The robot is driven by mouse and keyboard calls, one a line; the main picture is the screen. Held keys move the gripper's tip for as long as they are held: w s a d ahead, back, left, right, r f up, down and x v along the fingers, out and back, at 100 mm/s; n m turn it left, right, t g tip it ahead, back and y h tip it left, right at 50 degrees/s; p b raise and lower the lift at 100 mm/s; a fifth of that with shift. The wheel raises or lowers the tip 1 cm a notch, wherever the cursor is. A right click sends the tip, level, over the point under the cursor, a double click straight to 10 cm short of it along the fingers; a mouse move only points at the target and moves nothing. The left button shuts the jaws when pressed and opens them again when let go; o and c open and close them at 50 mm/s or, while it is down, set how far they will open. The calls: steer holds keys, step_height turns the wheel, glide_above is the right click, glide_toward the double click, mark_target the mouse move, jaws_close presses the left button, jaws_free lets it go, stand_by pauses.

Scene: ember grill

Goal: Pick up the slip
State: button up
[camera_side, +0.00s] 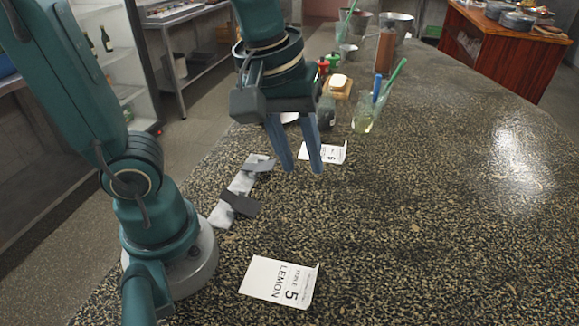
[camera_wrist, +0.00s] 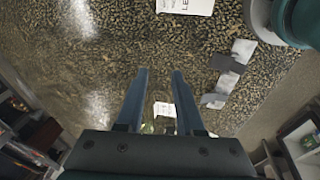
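Two white paper slips lie on the speckled counter. The near slip (camera_side: 262,277) reads "LEMON" and "5" in the side view; part of this near slip (camera_wrist: 187,5) shows at the top edge of the wrist view. The far slip (camera_side: 333,153) lies behind my fingers in the side view, partly covered by them. In the wrist view the far slip (camera_wrist: 165,109) shows between my fingers. My gripper (camera_side: 303,171) is open and points down, with nothing between its fingertips. In the wrist view my gripper (camera_wrist: 161,71) also has its two fingers apart.
A pale strip with dark patches (camera_side: 238,187) lies on the counter near my base. A glass with a blue and a green stick (camera_side: 364,118) stands behind the far slip, among jars and a sponge-like block (camera_side: 339,82). The counter's right side is clear.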

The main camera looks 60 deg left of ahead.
steer(key=w+d+f+n+g+y, duration=0.1)
steer(key=w+d+f+n+g, duration=0.15)
steer(key=d+f, duration=0.35)
steer(key=m+g+y, duration=0.1)
steer(key=m+g, duration=0.1)
steer(key=g, duration=0.1)
glide_toward(317, 285)
steer(key=shift+s+a+f+t, duration=0.25)
steer(key=shift+s+a+f, duration=0.15)
steer(key=shift+s, duration=0.1)
steer(key=shift+s+f, duration=0.3)
steer(key=shift+f, duration=0.3)
steer(key=shift+x, duration=2)
jaws_close()
